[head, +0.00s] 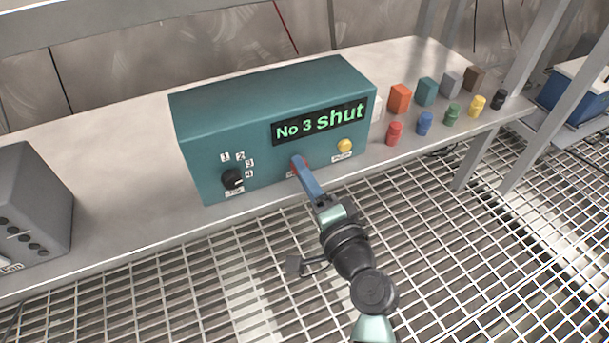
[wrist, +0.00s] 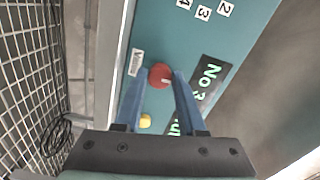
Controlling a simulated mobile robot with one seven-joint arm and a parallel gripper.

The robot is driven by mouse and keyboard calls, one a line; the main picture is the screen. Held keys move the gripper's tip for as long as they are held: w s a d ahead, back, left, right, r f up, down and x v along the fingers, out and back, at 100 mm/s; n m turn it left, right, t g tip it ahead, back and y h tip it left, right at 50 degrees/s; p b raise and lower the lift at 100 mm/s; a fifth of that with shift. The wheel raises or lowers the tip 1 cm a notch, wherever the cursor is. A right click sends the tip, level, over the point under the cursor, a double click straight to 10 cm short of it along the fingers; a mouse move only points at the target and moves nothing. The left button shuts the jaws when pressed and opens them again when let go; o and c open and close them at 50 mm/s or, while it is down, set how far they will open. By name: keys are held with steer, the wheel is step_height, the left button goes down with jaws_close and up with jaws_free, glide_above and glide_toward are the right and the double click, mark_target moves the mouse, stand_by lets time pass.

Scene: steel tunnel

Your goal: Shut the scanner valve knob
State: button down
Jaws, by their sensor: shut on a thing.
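The scanner (head: 265,88) is a teal box on a shelf, its front facing me. Its display (head: 320,121) reads "No 3 shut" in green letters. The red valve knob (wrist: 160,75), labelled "Valve", is on the front panel below the display. In the wrist view it sits between the blue fingertips of my gripper (wrist: 158,80), and a small white mark shows on its face. In the head view my gripper (head: 298,162) reaches the panel and hides most of the knob. My gripper is shut on the knob.
A black selector dial (head: 232,179) with numbers 1 to 4 is left of the knob. A yellow button (head: 344,146) is to its right. Several coloured blocks and bottles stand at the shelf's right. A grey box (head: 35,205) stands at the left. Steel grating lies below.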

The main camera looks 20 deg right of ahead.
stand_by(0.3)
steer(key=c, duration=0.5)
jaws_free()
steer(key=shift+s, duration=0.1)
steer(key=s+p, duration=0.3)
steer(key=s, duration=0.9)
steer(key=shift+s+d, duration=0.25)
steer(key=shift+s, duration=0.15)
